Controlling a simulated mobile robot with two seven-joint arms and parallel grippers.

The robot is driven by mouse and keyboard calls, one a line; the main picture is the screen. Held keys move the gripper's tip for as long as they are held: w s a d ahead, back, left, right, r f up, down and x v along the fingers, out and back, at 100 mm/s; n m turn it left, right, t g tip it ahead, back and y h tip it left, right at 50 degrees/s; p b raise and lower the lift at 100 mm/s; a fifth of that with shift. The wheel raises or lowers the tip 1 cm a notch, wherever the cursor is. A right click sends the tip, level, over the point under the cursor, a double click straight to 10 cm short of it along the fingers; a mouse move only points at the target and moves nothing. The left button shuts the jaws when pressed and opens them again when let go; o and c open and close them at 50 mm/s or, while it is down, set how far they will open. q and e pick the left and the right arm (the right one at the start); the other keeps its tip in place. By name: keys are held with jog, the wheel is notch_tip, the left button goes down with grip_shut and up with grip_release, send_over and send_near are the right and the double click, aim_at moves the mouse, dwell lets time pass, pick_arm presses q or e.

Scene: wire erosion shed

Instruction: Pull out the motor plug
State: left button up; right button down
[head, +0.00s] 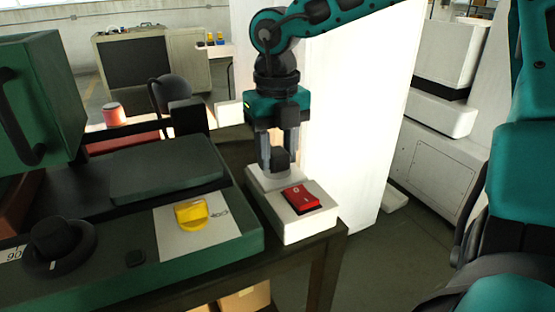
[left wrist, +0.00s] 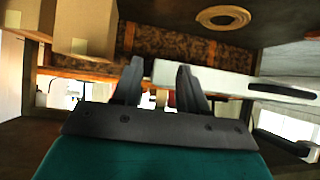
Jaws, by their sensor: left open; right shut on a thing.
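The motor plug (head: 281,160) is a small black block at the back part of a white box (head: 296,228). The box has a red rocker switch (head: 301,198) on its top. My right gripper (head: 279,163) points down from above and is shut on the plug, one finger on each side. The plug is low at the box's raised rear part. I cannot tell whether it is still seated, as its underside is hidden. My left gripper (left wrist: 160,86) shows only in the left wrist view, its two dark fingers apart with nothing between them.
A green machine (head: 200,262) with a yellow knob (head: 192,213) and a black dial (head: 62,243) stands left of the box. A tall white panel (head: 355,130) rises behind on the right. Cardboard boxes (left wrist: 85,28) show in the left wrist view.

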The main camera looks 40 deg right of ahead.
aim_at(277, 151)
jog(key=shift+r+p, duration=1.3)
jog(key=shift+r, duration=1.3)
